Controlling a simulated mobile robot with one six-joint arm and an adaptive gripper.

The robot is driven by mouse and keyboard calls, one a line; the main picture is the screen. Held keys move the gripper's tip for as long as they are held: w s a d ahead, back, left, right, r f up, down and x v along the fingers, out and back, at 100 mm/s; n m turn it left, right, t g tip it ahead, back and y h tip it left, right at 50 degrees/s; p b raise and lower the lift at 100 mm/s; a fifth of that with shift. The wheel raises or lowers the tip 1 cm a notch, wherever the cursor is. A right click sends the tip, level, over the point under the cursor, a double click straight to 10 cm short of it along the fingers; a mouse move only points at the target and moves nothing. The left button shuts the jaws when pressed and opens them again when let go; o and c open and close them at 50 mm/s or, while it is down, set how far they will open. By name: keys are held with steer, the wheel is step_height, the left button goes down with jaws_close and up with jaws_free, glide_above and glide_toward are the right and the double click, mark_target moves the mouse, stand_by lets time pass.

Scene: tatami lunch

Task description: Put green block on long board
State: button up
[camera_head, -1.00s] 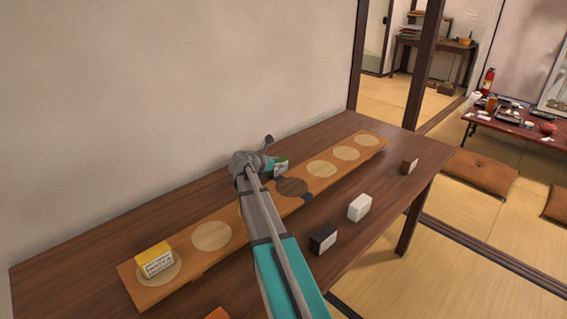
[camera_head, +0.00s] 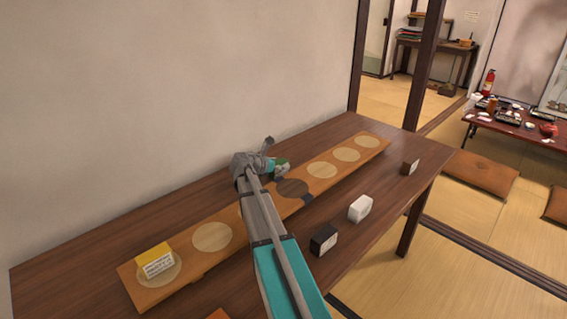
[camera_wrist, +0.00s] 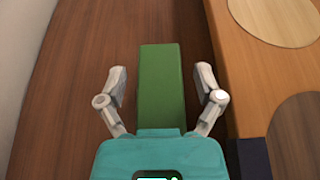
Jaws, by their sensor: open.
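The green block (camera_wrist: 161,85) lies on the dark table between the wall and the long board (camera_wrist: 235,60). My gripper (camera_wrist: 160,93) is open, with one finger on each side of the block and gaps visible on both sides.
An orange item (camera_head: 218,314) shows at the bottom edge. The wall (camera_head: 180,90) rises close behind the table.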

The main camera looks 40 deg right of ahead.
steer(key=p+v, duration=0.4)
steer(key=v, duration=0.6)
steer(key=shift+s+r, duration=0.1)
steer(key=shift+r, duration=0.15)
steer(key=shift+v, duration=0.95)
steer(key=shift+f, duration=0.15)
